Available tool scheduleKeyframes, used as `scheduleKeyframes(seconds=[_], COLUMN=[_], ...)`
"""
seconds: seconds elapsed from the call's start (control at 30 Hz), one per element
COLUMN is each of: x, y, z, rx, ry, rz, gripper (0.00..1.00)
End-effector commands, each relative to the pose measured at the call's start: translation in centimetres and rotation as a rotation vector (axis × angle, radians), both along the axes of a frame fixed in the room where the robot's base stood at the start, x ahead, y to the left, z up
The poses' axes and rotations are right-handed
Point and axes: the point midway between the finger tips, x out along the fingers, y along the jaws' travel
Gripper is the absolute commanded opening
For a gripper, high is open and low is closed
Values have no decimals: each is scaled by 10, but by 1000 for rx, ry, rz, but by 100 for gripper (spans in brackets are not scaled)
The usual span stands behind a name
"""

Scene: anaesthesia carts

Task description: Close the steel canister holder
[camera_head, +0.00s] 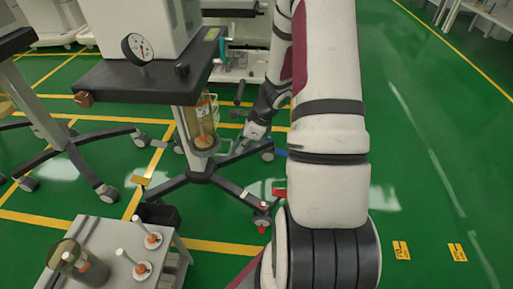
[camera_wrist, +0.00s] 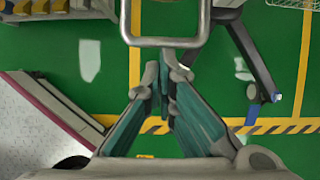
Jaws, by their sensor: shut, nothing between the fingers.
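Under the dark top of the anaesthesia cart (camera_head: 125,82), a clear amber canister (camera_head: 200,122) hangs upright. A grey steel holder (camera_head: 206,151) shows at its base. I cannot tell from the head view how far the holder stands open. In the wrist view a rounded steel loop (camera_wrist: 165,42) crosses the top centre, just beyond my fingertips; I cannot tell whether it touches them. My gripper (camera_wrist: 165,74) is shut and empty, its teal-sided fingers meeting below the loop. In the head view my arm reaches down to the right of the canister, and the fingers are not clear there.
The cart's dark wheeled legs (camera_head: 202,177) spread over the green floor below the canister. A small grey table (camera_head: 100,232) with a glass jar (camera_head: 75,262) and white-handled pieces stands at front left. Open floor lies to the right.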

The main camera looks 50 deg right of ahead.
Motion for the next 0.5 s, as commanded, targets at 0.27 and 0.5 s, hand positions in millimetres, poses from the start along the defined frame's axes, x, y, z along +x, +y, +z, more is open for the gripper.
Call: scheduleKeyframes(seconds=[0.27,0.5], x=[28,39], y=[22,30], z=[1,1], rx=[1,0], ry=[-2,-1], rz=[3,2], gripper=[0,0])
